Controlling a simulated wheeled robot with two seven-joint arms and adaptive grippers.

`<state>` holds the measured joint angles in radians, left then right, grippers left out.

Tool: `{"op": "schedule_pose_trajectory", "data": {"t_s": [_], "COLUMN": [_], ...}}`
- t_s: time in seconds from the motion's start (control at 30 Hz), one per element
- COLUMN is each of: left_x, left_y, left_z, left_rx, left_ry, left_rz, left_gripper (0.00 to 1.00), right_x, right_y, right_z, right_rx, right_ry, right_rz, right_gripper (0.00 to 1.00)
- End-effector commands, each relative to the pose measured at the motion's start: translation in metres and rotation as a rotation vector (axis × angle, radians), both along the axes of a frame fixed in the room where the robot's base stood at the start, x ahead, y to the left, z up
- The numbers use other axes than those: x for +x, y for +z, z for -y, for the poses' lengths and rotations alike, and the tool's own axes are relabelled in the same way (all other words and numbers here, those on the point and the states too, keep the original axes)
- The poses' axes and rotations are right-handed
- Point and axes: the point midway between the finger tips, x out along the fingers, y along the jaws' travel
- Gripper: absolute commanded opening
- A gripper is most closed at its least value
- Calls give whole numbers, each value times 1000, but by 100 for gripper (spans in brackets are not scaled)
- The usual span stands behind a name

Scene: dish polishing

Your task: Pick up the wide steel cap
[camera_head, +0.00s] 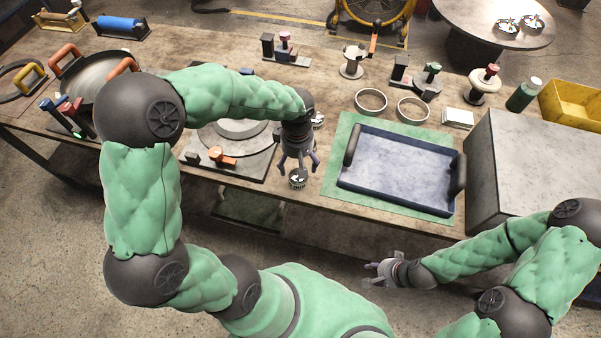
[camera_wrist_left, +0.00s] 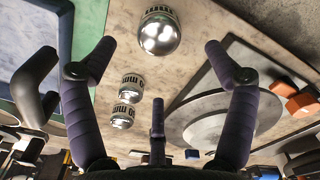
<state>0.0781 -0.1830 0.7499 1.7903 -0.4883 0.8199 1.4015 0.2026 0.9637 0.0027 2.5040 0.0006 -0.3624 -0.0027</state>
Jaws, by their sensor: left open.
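A shiny round steel cap (camera_head: 298,179) with dark lettering on its rim sits near the front edge of the table. It shows large at the top of the left wrist view (camera_wrist_left: 159,32). My left gripper (camera_head: 298,166) is open above and just behind it. In the left wrist view the spread fingers (camera_wrist_left: 160,62) have nothing between their tips. Two more steel caps, one farther back (camera_wrist_left: 131,88) and one beside it (camera_wrist_left: 123,117), look smaller there. I cannot tell for sure which cap is the wide one. My right gripper (camera_head: 372,273) is empty, fingers apart, in front of the table.
A blue tray (camera_head: 395,176) with dark handles lies on a green mat (camera_head: 333,180) to the right. A round plate on a dark base (camera_head: 238,165) is to the left. A large grey box (camera_head: 540,150) stands at the right end.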

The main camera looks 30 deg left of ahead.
Motion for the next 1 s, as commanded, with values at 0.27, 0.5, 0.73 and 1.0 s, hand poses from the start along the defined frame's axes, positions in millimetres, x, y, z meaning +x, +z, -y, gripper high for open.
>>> {"op": "schedule_pose_trajectory", "data": {"t_s": [0.27, 0.5, 0.73, 1.0], "left_x": [0, 0, 0, 0], "left_y": [-30, -46, -78, -82], "left_z": [0, 1, 1, 1], "left_rx": [-1, -1, -1, -1], "left_ry": [0, -2, -1, -2], "left_rz": [0, 0, 0, 2], "left_gripper": [85, 85, 85, 85], "right_x": [0, 0, 0, 0], "right_y": [-6, -10, -17, -17], "right_z": [0, 0, 0, 0], "right_rx": [0, 0, 0, 0], "right_ry": [0, 0, 0, 0], "right_rz": [0, 1, 1, 1], "right_gripper": [40, 40, 40, 40]}}
